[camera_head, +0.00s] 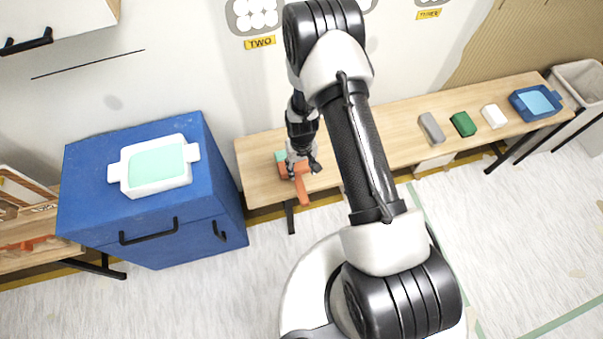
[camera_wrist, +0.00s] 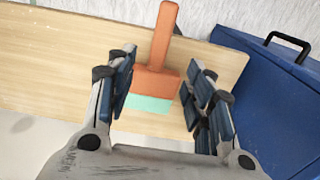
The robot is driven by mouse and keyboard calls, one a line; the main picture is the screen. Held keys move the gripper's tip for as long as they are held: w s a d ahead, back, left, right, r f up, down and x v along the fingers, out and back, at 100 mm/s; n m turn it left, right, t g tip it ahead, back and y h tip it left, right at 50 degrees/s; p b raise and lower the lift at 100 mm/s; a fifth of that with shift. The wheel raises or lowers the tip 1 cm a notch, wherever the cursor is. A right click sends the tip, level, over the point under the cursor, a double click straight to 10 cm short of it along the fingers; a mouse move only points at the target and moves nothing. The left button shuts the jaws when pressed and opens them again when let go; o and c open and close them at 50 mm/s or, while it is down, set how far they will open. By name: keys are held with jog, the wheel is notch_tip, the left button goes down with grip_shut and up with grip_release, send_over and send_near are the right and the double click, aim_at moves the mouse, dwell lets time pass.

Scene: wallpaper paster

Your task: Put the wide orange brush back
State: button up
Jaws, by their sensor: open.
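The wide orange brush (camera_head: 301,188) lies near the left end of the wooden bench (camera_head: 380,135), its handle reaching over the bench's front edge. In the wrist view the brush (camera_wrist: 156,81) has an orange handle and head with a pale green bristle end (camera_wrist: 148,104). My gripper (camera_head: 301,168) is over the brush. In the wrist view my gripper (camera_wrist: 160,85) is open, with one finger on each side of the brush head and a gap visible on both sides. The height between the fingers and the bench is hard to tell.
A blue cabinet (camera_head: 90,205) with a white tray (camera_head: 158,190) of pale green liquid on top stands left of the bench. A grey block (camera_head: 431,128), green block (camera_head: 463,124), white block (camera_head: 494,116) and blue tray (camera_head: 516,103) sit on the bench's right. A bin (camera_head: 578,85) stands beyond.

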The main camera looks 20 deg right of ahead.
notch_tip(320, 180, up, 31)
jog(key=s+t, duration=0.2)
jog(key=s+r+t, duration=0.1)
jog(key=s+r, duration=0.6)
jog(key=s, duration=0.3)
jog(key=s+r+t, duration=0.1)
jog(key=s+r, duration=0.6)
jog(key=s, duration=0.3)
jog(key=shift+t, duration=0.3)
jog(key=shift+s+a+r, duration=0.1)
